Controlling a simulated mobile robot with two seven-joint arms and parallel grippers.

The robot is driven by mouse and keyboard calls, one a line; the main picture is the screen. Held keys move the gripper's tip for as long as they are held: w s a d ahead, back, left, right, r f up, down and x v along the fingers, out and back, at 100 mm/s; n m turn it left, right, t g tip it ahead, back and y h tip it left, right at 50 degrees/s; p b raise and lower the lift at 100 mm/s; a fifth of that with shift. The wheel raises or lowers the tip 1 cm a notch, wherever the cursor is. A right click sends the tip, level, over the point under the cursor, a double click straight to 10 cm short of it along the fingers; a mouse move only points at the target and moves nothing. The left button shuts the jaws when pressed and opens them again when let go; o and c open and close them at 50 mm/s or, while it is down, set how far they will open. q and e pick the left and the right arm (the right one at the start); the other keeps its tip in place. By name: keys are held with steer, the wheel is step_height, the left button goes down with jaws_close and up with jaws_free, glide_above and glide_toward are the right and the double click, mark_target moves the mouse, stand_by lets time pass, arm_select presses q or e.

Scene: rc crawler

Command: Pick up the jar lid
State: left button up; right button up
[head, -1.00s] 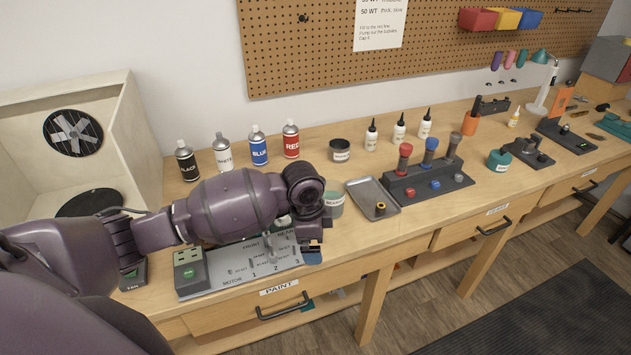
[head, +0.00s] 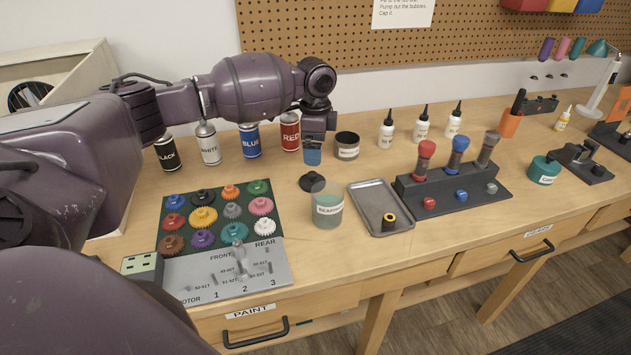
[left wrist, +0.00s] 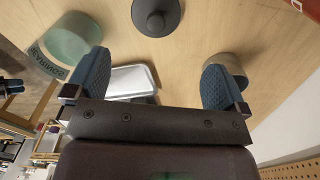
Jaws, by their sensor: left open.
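The jar lid (head: 312,182) is a dark round disc with a knob on top. It lies on the workbench just behind the greenish jar (head: 327,214). In the left wrist view the lid (left wrist: 157,16) is at the top middle, cut by the frame edge, and the jar (left wrist: 70,40) is at upper left. My left gripper (head: 312,154) is over the bench, a little behind the lid in the head view. Its blue-padded fingers (left wrist: 156,82) are spread apart with nothing between them. The lid lies beyond the fingertips, untouched. My right gripper is not seen.
A dark open tin (head: 346,148) stands right of the gripper. Spray cans, including the red one (head: 290,132), stand behind. A metal tray (head: 374,226) lies right of the jar. A gear board (head: 181,190) lies to the left.

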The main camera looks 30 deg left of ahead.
mark_target(312, 173)
arm_select(q)
step_height(312, 173, down, 4)
steer(key=shift+f, duration=0.2)
steer(key=f, duration=0.2)
steer(key=s+f, duration=0.1)
steer(key=f, duration=0.1)
steer(key=shift+a+b, duration=0.15)
steer(key=shift+b, duration=0.15)
steer(key=shift+f, duration=0.55)
steer(key=shift+c, duration=0.3)
steer(key=c, duration=0.9)
steer(key=shift+r, duration=0.15)
